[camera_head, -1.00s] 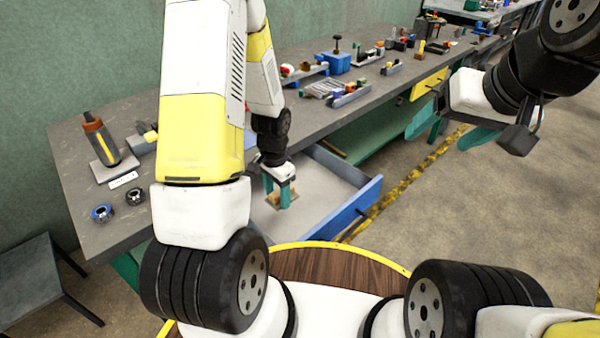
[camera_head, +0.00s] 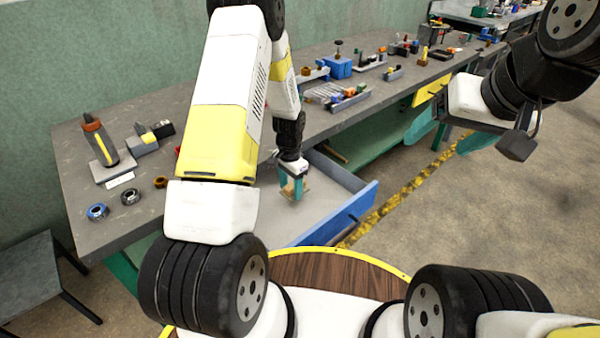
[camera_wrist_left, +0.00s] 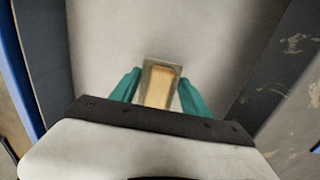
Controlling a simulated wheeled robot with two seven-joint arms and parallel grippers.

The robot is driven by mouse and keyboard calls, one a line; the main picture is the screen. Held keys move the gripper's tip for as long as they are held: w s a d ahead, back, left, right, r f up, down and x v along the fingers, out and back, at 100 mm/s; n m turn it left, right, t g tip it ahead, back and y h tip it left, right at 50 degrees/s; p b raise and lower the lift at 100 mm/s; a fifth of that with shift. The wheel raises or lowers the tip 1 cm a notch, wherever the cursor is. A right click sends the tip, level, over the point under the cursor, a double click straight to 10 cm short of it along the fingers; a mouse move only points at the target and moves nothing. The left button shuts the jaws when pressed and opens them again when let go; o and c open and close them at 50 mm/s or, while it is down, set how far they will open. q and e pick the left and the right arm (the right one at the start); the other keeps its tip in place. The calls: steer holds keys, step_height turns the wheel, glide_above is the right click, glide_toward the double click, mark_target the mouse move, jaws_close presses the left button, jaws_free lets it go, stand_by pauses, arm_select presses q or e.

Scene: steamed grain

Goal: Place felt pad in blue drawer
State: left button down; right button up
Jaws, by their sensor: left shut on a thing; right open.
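The blue drawer (camera_head: 348,212) is pulled out from the bench, with a pale interior floor. My left gripper (camera_head: 292,187) is inside the drawer's outline, pointing down. Its teal fingers are shut on a tan, block-like piece, apparently the felt pad (camera_wrist_left: 160,86), which lies between the fingertips in the left wrist view. The pad looks low and close to the drawer floor; whether it touches cannot be told. My right gripper (camera_head: 450,133) is open and empty, held in the air to the right of the bench.
The grey bench top (camera_head: 85,190) holds a bottle-like tool (camera_head: 100,143), small rings (camera_head: 97,211), a blue box (camera_head: 337,66) and several small items. A yellow drawer front (camera_head: 431,90) lies further along. A dark stool (camera_head: 28,282) stands at left. The floor at right is open.

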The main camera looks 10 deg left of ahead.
mark_target(292, 192)
arm_select(q)
steer(key=shift+w, duration=0.6)
steer(key=shift+f, duration=1.8)
steer(key=shift+f, duration=0.15)
steer(key=c, duration=0.5)
jaws_free()
